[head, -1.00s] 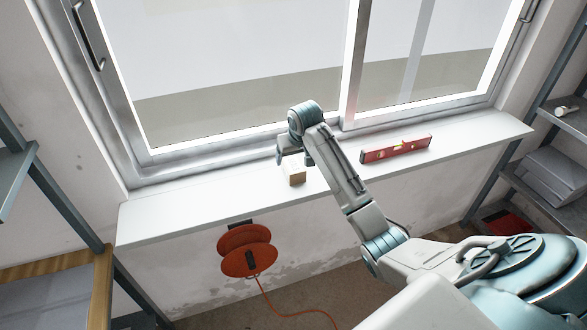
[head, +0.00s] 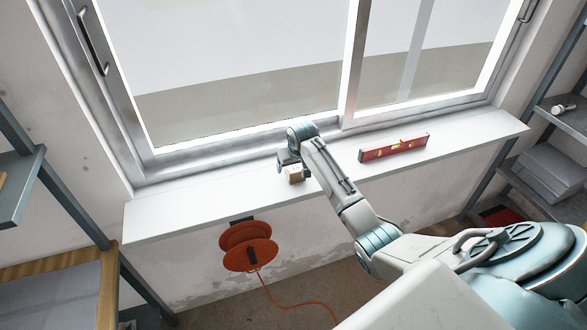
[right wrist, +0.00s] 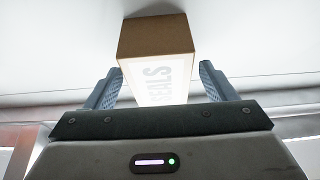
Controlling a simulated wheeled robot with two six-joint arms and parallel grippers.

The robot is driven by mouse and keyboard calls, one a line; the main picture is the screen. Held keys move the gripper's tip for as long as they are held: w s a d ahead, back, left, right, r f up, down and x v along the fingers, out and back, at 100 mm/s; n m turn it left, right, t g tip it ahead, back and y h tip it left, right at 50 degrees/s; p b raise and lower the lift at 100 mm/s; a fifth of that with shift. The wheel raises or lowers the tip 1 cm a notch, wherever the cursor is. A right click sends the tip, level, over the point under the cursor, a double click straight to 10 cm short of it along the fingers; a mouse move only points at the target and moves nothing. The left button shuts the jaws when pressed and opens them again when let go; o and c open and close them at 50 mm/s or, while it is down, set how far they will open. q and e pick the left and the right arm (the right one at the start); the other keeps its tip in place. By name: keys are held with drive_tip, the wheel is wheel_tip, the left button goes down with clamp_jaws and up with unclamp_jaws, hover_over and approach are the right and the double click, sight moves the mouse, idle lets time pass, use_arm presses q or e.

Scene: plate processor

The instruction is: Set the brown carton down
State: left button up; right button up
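The brown carton (head: 295,175) stands on the white window sill (head: 200,212), left of the red level. In the right wrist view the carton (right wrist: 155,38) shows a plain brown face and a white label face reading "SEALS". My right gripper (head: 286,165) is over the sill at the carton. In the right wrist view the fingers of the right gripper (right wrist: 160,82) stand on either side of the carton, with a narrow gap showing at each side, so it looks open around it. My left gripper is not in view.
A red spirit level (head: 394,148) lies on the sill to the right of my arm. An orange cable reel (head: 248,246) hangs on the wall below the sill. The window (head: 250,60) rises behind. The left part of the sill is clear. Shelves (head: 548,175) stand at right.

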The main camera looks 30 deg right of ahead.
drive_tip(key=c, duration=1)
drive_tip(key=shift+c, duration=0.2)
drive_tip(key=shift+r, duration=0.15)
